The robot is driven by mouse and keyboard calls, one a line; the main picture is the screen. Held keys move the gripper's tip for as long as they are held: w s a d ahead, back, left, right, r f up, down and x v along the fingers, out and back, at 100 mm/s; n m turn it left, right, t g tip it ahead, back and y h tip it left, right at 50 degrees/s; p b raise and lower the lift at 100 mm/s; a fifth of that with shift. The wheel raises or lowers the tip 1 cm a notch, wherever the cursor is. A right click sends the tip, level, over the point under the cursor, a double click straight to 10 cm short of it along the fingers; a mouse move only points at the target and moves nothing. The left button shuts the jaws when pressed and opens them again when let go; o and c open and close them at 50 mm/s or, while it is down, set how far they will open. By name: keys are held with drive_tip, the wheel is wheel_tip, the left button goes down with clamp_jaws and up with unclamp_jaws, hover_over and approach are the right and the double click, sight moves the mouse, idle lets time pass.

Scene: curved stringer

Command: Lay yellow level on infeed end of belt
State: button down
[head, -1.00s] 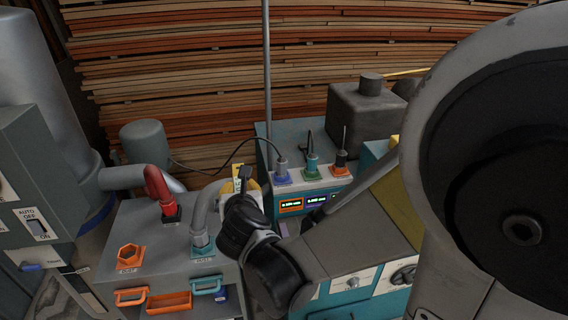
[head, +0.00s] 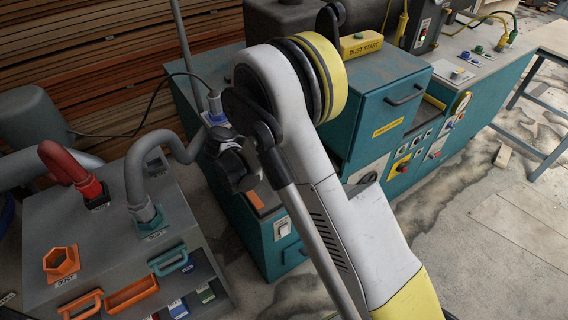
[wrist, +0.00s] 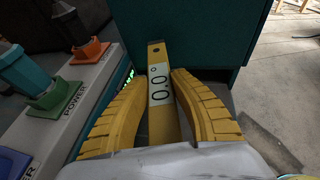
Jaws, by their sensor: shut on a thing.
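The yellow level (wrist: 157,54), a narrow bar with white labels reading 0.0°, sits between the yellow ribbed fingers of my gripper (wrist: 161,83) in the wrist view. My gripper is shut on it, and its far end points away from me, close in front of a teal cabinet wall (wrist: 190,30). In the head view my own arm fills the middle, and the gripper and level are hidden. I cannot make out the belt or its infeed end in either view.
Teal machines (head: 385,112) with a yellow DUST START box (head: 361,45) stand behind and right of my arm. A grey dust box (head: 50,225) with hoses is at left. Power plugs (wrist: 60,90) lie left of the gripper. Open floor (head: 490,220) shows at right.

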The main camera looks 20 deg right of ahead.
drive_tip(key=m+g, duration=0.1)
drive_tip(key=w+a+m+g+h, duration=0.1)
drive_tip(key=shift+a+f+g, duration=0.1)
drive_tip(key=shift+f+g, duration=0.2)
drive_tip(key=shift+s+a+f+m, duration=0.1)
drive_tip(key=shift+f+m, duration=0.2)
drive_tip(key=shift+m, duration=0.1)
wheel_tip(320, 180, down, 10)
drive_tip(key=b, duration=0.3)
drive_tip(key=shift+r, duration=0.3)
drive_tip(key=c, duration=1.4)
unclamp_jaws()
drive_tip(key=shift+b, duration=0.3)
drive_tip(key=shift+o, duration=1)
